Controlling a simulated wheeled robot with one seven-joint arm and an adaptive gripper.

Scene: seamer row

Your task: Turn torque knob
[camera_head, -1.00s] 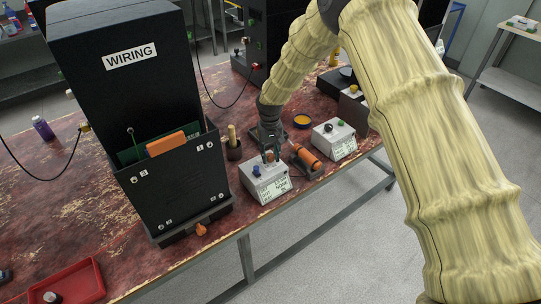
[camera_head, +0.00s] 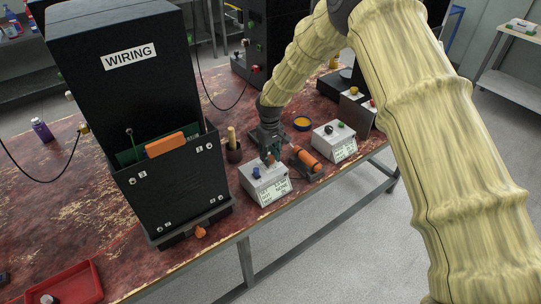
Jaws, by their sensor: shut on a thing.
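A grey control box (camera_head: 256,188) with a lit display on its front stands near the table's front edge. On its top are a blue knob (camera_head: 256,172) and a small brown knob (camera_head: 267,160). My gripper (camera_head: 270,157) points down over the box top, to the right of the blue knob. It is shut on the brown knob, which its fingers partly hide. The display text is too small to read surely, and I cannot tell the knob's angle.
An orange tool (camera_head: 308,159) lies in a dark cradle close right of the box. A second grey box (camera_head: 328,142) with black and green knobs stands farther right. The tall black WIRING cabinet (camera_head: 125,95) stands left. A red tray (camera_head: 75,283) lies front left.

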